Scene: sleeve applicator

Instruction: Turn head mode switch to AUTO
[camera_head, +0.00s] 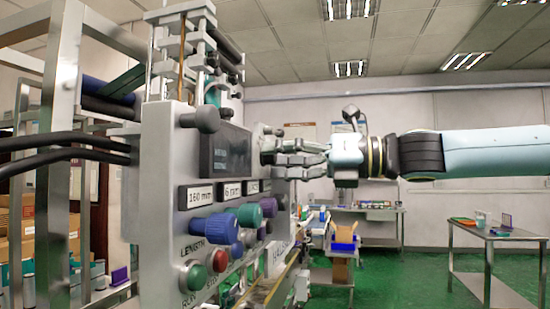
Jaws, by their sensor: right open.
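The grey control panel (165,200) of the applicator stands at left, seen at a steep angle. It carries a blue knob (214,228), a teal knob (248,214) and a maroon knob (269,207). I cannot read which control is the head mode switch, or an AUTO mark. My right gripper (270,150) reaches in from the right, level with the dark screen (225,150) and above the knobs. My left gripper is out of view.
A green button (194,277) and a red button (217,261) sit low on the panel. Black cables (70,145) run into its left side. A metal frame (62,150) stands at left. A steel table (495,232) stands at right, with green floor (415,275) clear before it.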

